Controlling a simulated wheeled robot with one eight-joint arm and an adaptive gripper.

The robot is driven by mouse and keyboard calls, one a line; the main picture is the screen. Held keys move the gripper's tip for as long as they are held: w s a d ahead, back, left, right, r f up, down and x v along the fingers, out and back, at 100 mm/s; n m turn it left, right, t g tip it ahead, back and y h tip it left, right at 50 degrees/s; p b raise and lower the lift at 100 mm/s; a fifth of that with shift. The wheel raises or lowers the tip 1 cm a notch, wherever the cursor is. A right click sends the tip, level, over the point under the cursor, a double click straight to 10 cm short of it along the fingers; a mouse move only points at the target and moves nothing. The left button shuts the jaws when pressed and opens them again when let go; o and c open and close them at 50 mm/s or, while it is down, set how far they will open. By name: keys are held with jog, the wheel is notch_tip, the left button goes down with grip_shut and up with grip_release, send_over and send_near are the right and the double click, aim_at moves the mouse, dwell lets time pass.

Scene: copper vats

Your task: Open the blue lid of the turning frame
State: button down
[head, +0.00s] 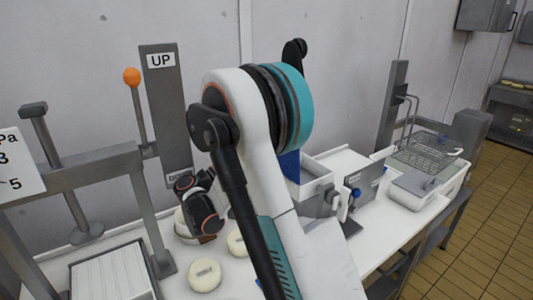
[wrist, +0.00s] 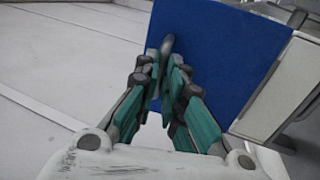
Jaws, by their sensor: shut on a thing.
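The blue lid (wrist: 225,50) fills the upper middle of the wrist view as a flat panel. A small grey handle (wrist: 167,44) stands at its left edge. My gripper (wrist: 163,72) is shut on this handle, with its teal fingers on either side. In the head view my arm hides the gripper and most of the lid; a strip of the blue lid (head: 290,166) shows just right of the arm. It looks tilted up beside a white and grey box (head: 315,177), which I take as the turning frame. The exact lid angle is hard to tell.
Round pale cheeses (head: 204,277) lie on the white table left of my arm. A grey press frame (head: 85,165) and a lever with an orange knob (head: 131,77) stand at the left. A wire basket (head: 425,150) and trays stand at the right. The wall is close behind.

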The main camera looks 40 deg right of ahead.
jog(key=shift+a+f+b, duration=0.5)
jog(key=shift+a+f, duration=0.05)
jog(key=shift+a, duration=0.2)
